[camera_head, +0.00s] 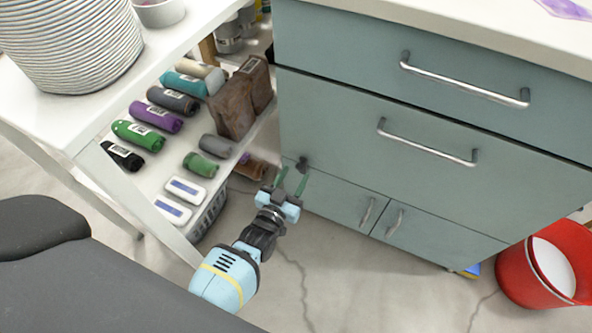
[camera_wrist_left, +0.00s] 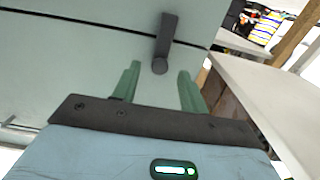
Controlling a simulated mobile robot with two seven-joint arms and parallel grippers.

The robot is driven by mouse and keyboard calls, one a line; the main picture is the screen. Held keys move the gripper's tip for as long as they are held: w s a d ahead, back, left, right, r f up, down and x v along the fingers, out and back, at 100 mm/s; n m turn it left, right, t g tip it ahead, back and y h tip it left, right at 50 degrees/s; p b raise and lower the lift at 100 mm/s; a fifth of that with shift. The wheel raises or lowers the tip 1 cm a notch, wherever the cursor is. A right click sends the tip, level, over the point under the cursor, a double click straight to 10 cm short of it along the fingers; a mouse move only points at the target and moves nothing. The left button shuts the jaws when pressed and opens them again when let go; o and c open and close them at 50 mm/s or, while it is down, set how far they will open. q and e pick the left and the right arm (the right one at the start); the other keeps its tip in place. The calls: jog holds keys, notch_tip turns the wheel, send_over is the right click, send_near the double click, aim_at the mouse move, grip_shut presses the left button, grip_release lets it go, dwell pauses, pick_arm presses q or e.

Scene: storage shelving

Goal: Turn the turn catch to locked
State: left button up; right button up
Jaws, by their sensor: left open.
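The turn catch (camera_head: 302,164) is a small dark grey piece on the left side of the grey-green cabinet (camera_head: 345,140), at the seam between the large drawer and the small lower door. In the left wrist view the catch (camera_wrist_left: 166,42) is a dark bar with a round end, lying across the dark seam. My left gripper (camera_head: 291,176) has two green fingers, open and empty. In the left wrist view the left gripper (camera_wrist_left: 157,85) has its fingertips just short of the catch, with the catch's round end between and beyond them. My right gripper is not in view.
A white shelf unit (camera_head: 90,140) with rolled bags and brown packages stands close to the left of the cabinet. Metal handles (camera_head: 430,143) stick out from the cabinet front. A red bucket (camera_head: 545,270) stands on the floor at right. The floor before the cabinet is clear.

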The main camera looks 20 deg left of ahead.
pick_arm(q)
jog(key=s+p, duration=0.1)
jog(key=s, duration=0.4)
jog(key=shift+s+a, duration=0.1)
jog(key=shift+s, duration=0.05)
dwell(0.3)
